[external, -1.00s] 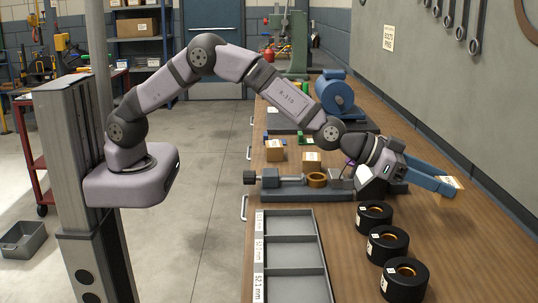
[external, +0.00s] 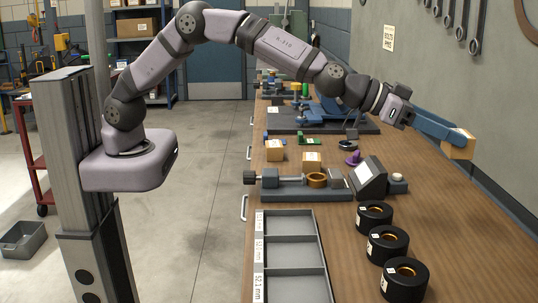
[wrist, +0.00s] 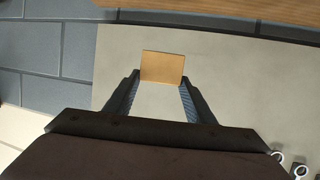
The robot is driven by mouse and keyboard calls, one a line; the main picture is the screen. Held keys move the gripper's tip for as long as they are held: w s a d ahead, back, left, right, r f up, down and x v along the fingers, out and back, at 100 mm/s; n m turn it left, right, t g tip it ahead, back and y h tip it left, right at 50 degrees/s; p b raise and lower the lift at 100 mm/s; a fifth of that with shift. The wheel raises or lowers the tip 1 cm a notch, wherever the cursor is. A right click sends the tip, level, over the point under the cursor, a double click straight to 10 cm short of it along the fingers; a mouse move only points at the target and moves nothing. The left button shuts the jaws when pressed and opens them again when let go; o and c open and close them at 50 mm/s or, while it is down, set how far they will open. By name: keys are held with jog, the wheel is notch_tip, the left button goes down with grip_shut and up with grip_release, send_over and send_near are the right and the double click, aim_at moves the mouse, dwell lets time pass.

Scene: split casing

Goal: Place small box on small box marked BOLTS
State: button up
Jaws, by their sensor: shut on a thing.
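My gripper (external: 457,138) has long blue fingers and is shut on a small cardboard box (external: 461,148). It holds the box in the air over the right side of the bench, near the wall. In the wrist view the plain tan box (wrist: 162,68) sits between the fingertips (wrist: 160,88). Two more small cardboard boxes stand on the bench, well to the left of my gripper: one farther back (external: 275,151) and one just right of it (external: 312,158). Both carry white labels, too small to read, so I cannot tell which is marked BOLTS.
A grey vise (external: 290,188) lies in front of the two boxes, beside a dark slanted block (external: 369,178). Several black rings (external: 388,242) and a grey divided tray (external: 292,238) are nearer. The right side of the bench (external: 455,215) is clear.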

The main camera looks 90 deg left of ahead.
notch_tip(320, 180, up, 4)
jog(key=r+p, duration=0.1)
jog(key=p, duration=0.1)
jog(key=n+g+y+p, duration=0.3)
jog(key=n+y+p, duration=0.5)
jog(key=n+y, duration=0.35)
send_over(305, 159)
jog(key=shift+m+y, duration=0.35)
jog(key=shift+m, duration=0.1)
jog(key=shift+f, duration=8.4)
jog(key=shift+f, duration=0.1)
